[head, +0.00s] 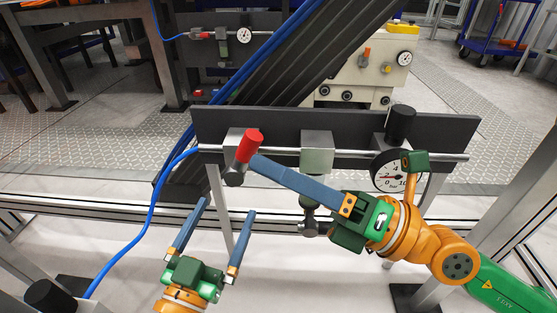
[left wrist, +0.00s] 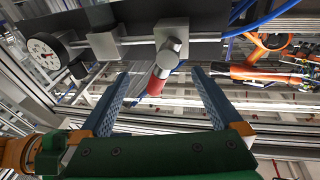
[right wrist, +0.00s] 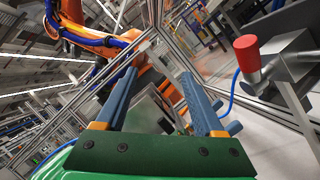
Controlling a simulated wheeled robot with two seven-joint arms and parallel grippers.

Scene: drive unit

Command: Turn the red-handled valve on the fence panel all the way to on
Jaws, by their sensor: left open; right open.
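The valve (head: 236,171) sits on the left part of the pipe on the dark fence panel (head: 345,125). Its red handle (head: 250,146) points up and slightly right in the head view. My left gripper (head: 227,206) is open and empty below the valve, fingers pointing up. In the left wrist view the red handle (left wrist: 155,86) appears between its fingers (left wrist: 160,72), with no clear contact. My right gripper (head: 258,163) is open, its fingers reaching left, tips close to the handle. In the right wrist view the handle (right wrist: 247,55) lies right of both fingers (right wrist: 159,74), outside the gap.
A grey block (head: 317,153) and a round pressure gauge (head: 387,172) sit on the pipe right of the valve. A blue hose (head: 136,240) runs down from the pipe's left end. Metal profile rails cross below. Another panel with a red-handled valve (head: 199,35) stands behind.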

